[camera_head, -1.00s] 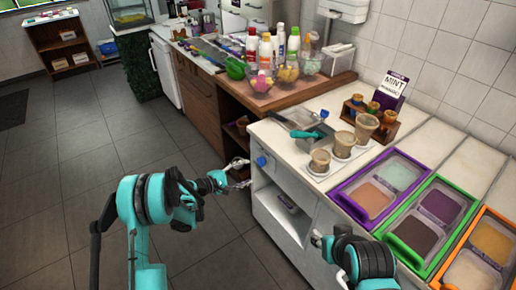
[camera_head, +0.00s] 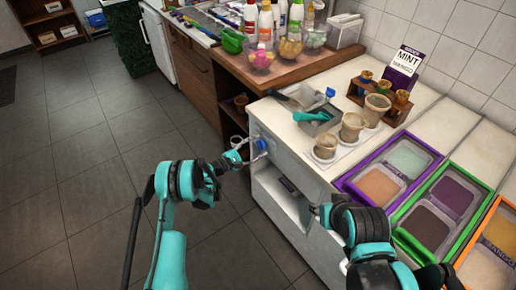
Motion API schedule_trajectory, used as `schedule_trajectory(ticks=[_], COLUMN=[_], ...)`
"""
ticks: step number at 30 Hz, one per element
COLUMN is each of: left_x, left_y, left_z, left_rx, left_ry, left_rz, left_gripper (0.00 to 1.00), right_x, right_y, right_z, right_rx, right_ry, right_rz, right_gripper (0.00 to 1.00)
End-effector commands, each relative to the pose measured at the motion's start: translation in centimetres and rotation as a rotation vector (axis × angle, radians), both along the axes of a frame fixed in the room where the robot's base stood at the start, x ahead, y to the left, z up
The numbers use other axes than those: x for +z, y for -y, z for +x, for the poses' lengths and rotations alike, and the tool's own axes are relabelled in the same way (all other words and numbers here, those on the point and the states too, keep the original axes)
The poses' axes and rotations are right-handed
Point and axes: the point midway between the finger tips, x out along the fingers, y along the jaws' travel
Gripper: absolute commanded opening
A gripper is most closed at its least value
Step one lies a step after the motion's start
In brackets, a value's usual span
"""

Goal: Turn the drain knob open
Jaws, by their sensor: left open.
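The blue drain knob (camera_head: 261,144) is on the upper left of the white counter's front face. My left gripper (camera_head: 256,148) is at the knob, its open fingers reaching toward and around it. Whether the fingers touch the knob is too small to tell. My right gripper (camera_head: 319,212) is low in front of the counter, well right of the knob, and its finger opening is not clear. A small grey sink (camera_head: 313,124) is set in the counter above the knob, with a teal-handled scoop (camera_head: 311,115) across it.
Clear cups (camera_head: 353,126) stand right of the sink. Purple-framed (camera_head: 350,184) and green-framed topping trays line the counter. An open shelf (camera_head: 280,195) is below the knob. A wooden counter (camera_head: 272,72) with bottles and bowls adjoins at the back. The floor at left is clear.

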Motion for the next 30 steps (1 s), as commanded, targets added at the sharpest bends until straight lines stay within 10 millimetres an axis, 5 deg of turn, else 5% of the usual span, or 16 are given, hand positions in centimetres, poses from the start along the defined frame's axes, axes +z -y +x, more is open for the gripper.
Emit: schedule_trajectory(ticks=[9, 15, 30], left_x=[0.09, 0.08, 0.09], left_y=[0.39, 0.38, 0.36], left_z=[0.29, 0.28, 0.29], left_rx=[0.0, 0.0, 0.0], left_ry=[0.001, 0.001, 0.076], left_rz=[0.001, 0.001, 0.055], left_gripper=[0.6, 0.1, 0.1], right_x=[-0.09, -0.09, -0.09], right_y=[0.0, 0.0, 0.0], right_z=[0.01, 0.01, 0.01], right_rx=[0.0, 0.0, 0.0], right_ry=[0.0, 0.0, 0.0], right_rz=[0.0, 0.0, 0.0], right_gripper=[0.4, 0.4, 0.4])
